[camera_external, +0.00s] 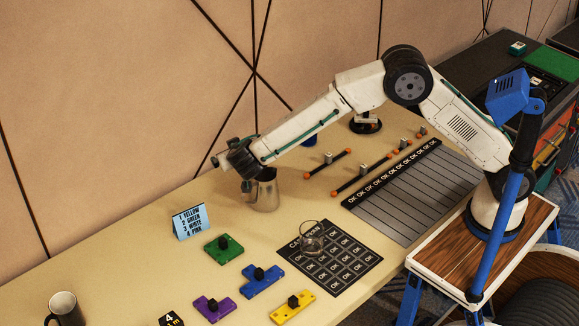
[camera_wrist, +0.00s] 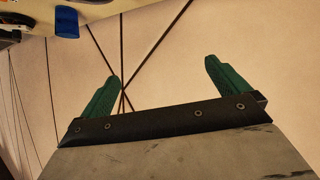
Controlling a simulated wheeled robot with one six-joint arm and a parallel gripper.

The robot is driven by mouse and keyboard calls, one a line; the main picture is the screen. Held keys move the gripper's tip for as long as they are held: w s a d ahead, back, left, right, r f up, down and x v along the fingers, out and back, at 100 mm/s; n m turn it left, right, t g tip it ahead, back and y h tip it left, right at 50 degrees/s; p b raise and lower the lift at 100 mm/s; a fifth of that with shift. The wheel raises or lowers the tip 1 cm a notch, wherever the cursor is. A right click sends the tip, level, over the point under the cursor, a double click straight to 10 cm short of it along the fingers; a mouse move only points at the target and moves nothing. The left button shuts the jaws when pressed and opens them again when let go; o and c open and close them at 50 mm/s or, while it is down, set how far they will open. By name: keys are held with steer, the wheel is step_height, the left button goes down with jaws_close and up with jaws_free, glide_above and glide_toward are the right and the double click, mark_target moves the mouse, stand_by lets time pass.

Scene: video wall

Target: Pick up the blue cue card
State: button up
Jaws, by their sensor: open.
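The blue cue card (camera_external: 189,222) stands upright like a small tent on the beige table, left of the middle in the external view. My gripper (camera_external: 219,160) is up and to the right of the card, above and just left of a metal cup, well apart from the card. In the wrist view my gripper (camera_wrist: 163,78) has its two green fingers spread wide with nothing between them. The wrist view faces the wall and does not show the card.
A metal cup (camera_external: 264,190) stands below my wrist. Green (camera_external: 223,248), blue (camera_external: 262,281), purple (camera_external: 214,308) and yellow (camera_external: 293,307) pieces lie in front of the card. A dark mug (camera_external: 65,310) is at lower left. A black grid sheet (camera_external: 331,258) lies right. Table left of the card is clear.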

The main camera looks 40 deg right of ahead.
mark_target(190, 215)
steer(key=s+a+f+y, duration=0.1)
steer(key=a+f, duration=0.3)
steer(key=a, duration=0.1)
steer(key=s+a+f+t+y, duration=0.1)
steer(key=a+f, duration=0.3)
steer(key=a, duration=0.2)
steer(key=s+a+f+t+y, duration=0.1)
steer(key=s+a+f, duration=0.1)
steer(key=a+f, duration=0.3)
steer(key=shift+a+n, duration=0.3)
steer(key=shift+n, duration=0.1)
steer(key=shift+w+a+f+t, duration=0.15)
steer(key=shift+f+t, duration=0.1)
steer(key=shift+t, duration=0.05)
steer(key=x, duration=0.7)
steer(key=shift+w+r, duration=0.1)
steer(key=shift+w, duration=0.05)
steer(key=c, duration=0.6)
